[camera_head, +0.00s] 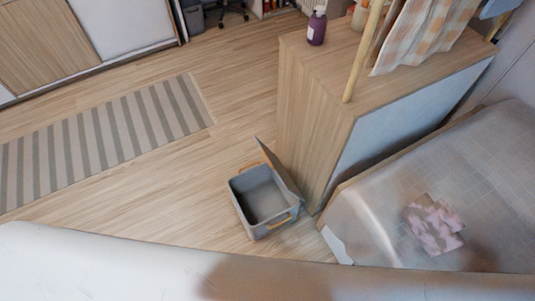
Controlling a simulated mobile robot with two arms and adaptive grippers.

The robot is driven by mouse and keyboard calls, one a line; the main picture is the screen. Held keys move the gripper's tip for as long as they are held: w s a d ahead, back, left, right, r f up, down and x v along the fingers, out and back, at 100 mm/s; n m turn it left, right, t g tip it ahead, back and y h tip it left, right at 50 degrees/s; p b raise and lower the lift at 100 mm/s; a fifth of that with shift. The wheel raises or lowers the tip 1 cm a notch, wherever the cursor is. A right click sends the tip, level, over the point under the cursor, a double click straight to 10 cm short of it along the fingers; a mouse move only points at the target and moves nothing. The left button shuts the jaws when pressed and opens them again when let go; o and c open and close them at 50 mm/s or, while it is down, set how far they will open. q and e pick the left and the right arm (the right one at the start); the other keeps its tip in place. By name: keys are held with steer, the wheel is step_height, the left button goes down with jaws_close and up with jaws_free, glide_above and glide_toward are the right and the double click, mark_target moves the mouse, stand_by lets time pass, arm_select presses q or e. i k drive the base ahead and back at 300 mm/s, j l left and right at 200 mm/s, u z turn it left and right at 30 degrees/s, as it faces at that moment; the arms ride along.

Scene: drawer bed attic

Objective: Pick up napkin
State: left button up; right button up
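The napkin is most likely the small pink and white patterned cloth (434,224) lying slightly rumpled on the bed (490,190) at the right. Another cloth, orange and white checked (425,35), hangs from a wooden rack on top of the cabinet. Neither of my grippers shows in the head view, so nothing is seen touching the pink cloth.
A wooden cabinet (312,110) stands beside the bed, with a purple bottle (316,28) on top. A grey open box (262,200) with a raised lid sits on the floor against it. A striped rug (100,140) lies at the left. The wooden floor between is clear.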

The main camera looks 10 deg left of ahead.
mark_target(436, 226)
steer(key=z, duration=1.65)
